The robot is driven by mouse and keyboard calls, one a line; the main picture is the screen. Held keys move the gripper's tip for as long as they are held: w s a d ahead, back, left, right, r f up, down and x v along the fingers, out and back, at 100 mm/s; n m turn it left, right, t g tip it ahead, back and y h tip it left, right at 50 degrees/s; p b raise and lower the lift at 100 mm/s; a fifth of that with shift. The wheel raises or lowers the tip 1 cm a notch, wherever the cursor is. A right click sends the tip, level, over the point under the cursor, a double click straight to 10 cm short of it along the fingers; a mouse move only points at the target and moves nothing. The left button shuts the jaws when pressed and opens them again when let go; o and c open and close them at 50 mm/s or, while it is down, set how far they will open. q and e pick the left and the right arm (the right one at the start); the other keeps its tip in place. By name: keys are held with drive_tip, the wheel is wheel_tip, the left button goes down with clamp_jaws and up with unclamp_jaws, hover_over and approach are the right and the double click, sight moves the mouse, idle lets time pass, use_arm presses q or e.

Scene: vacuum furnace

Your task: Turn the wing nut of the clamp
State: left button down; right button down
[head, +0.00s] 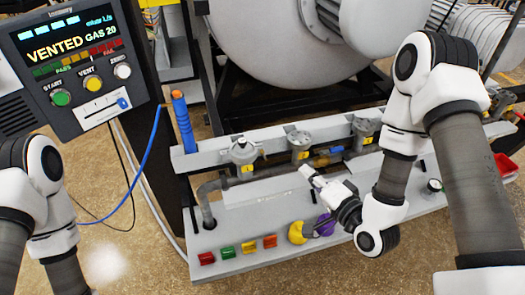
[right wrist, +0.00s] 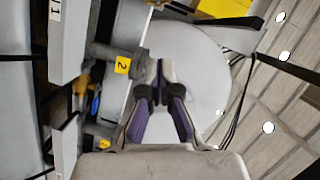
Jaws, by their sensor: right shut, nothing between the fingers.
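No wing nut shows clearly in either view. Several round grey fittings with yellow tags stand along a pipe in the head view: a left one (head: 243,151), a middle one (head: 299,139) and a right one (head: 364,127). I cannot tell which is the clamp. My right gripper (head: 308,171) is shut and empty, pointing up and left just below the middle fitting. In the right wrist view, the right gripper (right wrist: 160,78) has its fingertips together, beside a fitting tagged 2 (right wrist: 122,65), apparently apart from it. My left gripper is outside the frame.
A control panel (head: 80,55) reading VENTED stands at the upper left. A blue handle with an orange top (head: 182,122) stands upright at the bench's left end. A large grey vessel (head: 280,45) is behind.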

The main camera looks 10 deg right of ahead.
sight(263, 155)
drive_tip(key=w+a+f+b, duration=0.1)
drive_tip(key=w+a+b, duration=0.2)
drive_tip(key=w+a, duration=0.3)
drive_tip(key=w, duration=0.4)
drive_tip(key=shift+f+t, duration=0.2)
drive_tip(key=shift+t, duration=0.1)
drive_tip(key=shift+w, duration=0.1)
